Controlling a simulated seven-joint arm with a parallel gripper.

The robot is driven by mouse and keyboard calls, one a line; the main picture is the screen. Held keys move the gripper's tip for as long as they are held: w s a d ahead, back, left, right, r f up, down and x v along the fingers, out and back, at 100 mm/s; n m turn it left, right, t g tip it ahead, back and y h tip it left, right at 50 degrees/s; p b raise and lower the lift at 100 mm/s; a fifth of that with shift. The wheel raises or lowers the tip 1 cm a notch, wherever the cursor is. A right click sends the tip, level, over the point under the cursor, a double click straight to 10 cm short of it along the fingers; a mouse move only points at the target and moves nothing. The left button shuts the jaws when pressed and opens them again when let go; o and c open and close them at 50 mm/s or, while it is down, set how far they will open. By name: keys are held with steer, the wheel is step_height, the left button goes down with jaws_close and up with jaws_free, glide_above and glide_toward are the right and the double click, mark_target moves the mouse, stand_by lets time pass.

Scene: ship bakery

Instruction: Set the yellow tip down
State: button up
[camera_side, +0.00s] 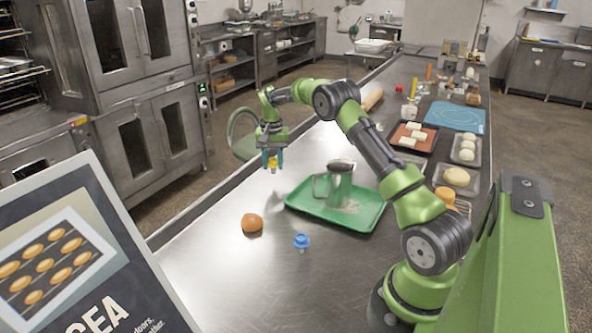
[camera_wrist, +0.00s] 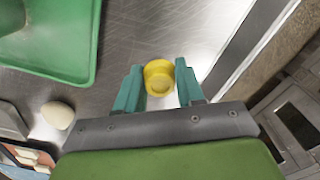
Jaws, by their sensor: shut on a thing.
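The yellow tip (camera_side: 272,163) is between the fingers of my gripper (camera_side: 272,158). In the wrist view the yellow tip (camera_wrist: 159,76) shows its round end, with the teal fingers of my gripper (camera_wrist: 160,86) shut on it from both sides. In the side view my gripper points down and holds the tip over the steel counter (camera_side: 250,290), left of the green tray. The gap between the tip's lower end and the counter is hard to judge.
A green tray (camera_side: 300,197) holding a metal jug (camera_side: 339,186) stands right of my gripper. A brown bun (camera_side: 252,223) and a blue tip (camera_side: 301,241) lie nearer the camera. The counter's left edge is close to my gripper. Trays of dough stand at right.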

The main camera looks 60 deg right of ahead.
mark_target(273, 164)
steer(key=shift+f, duration=1.7)
steer(key=shift+f, duration=0.1)
steer(key=o, duration=1)
steer(key=shift+f, duration=0.1)
